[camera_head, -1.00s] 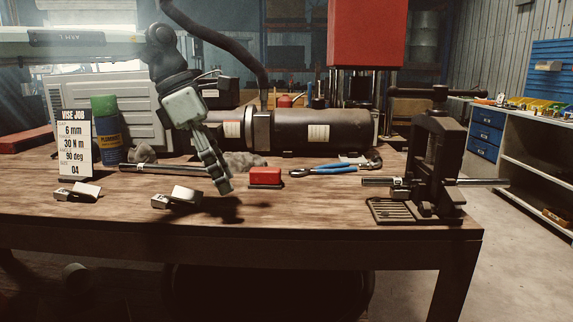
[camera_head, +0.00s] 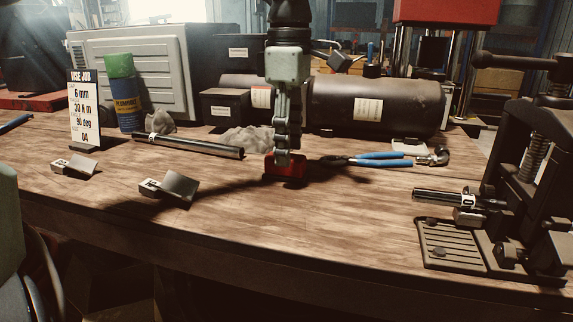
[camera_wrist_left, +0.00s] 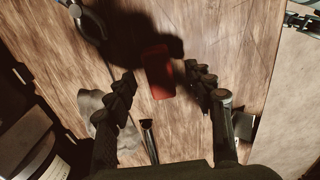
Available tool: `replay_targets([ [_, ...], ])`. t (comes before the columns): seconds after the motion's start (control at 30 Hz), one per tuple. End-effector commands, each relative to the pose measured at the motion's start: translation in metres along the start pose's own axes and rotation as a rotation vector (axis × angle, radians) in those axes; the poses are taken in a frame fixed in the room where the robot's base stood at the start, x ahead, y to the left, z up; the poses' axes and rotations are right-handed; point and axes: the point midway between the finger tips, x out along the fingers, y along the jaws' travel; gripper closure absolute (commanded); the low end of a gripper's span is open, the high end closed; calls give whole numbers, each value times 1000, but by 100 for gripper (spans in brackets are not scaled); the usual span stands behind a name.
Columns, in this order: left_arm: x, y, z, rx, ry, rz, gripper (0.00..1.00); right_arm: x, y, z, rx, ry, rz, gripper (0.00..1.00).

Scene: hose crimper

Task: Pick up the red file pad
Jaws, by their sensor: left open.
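The red file pad (camera_head: 285,168) is a small red block on the wooden workbench, near the middle of the head view. My left gripper (camera_head: 283,160) points straight down over it, and its fingers hide part of the pad. In the left wrist view, the pad (camera_wrist_left: 158,72) lies between the two spread fingers of my left gripper (camera_wrist_left: 162,82), with a gap on each side. The gripper is open and holds nothing. My right gripper is not in view.
Blue-handled pliers (camera_head: 368,160) lie close to the pad's right. A grey rag (camera_head: 248,140) and a dark metal rod (camera_head: 188,145) lie to its left. Two metal jaw pieces (camera_head: 170,188) sit nearer the front. A vise (camera_head: 525,180) stands at right. The bench front is clear.

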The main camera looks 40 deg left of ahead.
Motion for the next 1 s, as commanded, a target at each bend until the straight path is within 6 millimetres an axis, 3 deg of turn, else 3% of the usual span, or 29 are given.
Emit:
replay_targets([
  [0.2, 28, 0, 0, -2, 0, -2, 47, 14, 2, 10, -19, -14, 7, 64],
  [0.47, 32, 0, 0, -2, -1, 0, 47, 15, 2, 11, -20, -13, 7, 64],
  [0.9, 31, 0, 0, -2, 0, 0, 100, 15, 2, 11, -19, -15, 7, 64],
  [1.0, 31, 0, 0, -2, -1, 0, 100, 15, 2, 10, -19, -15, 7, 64],
])
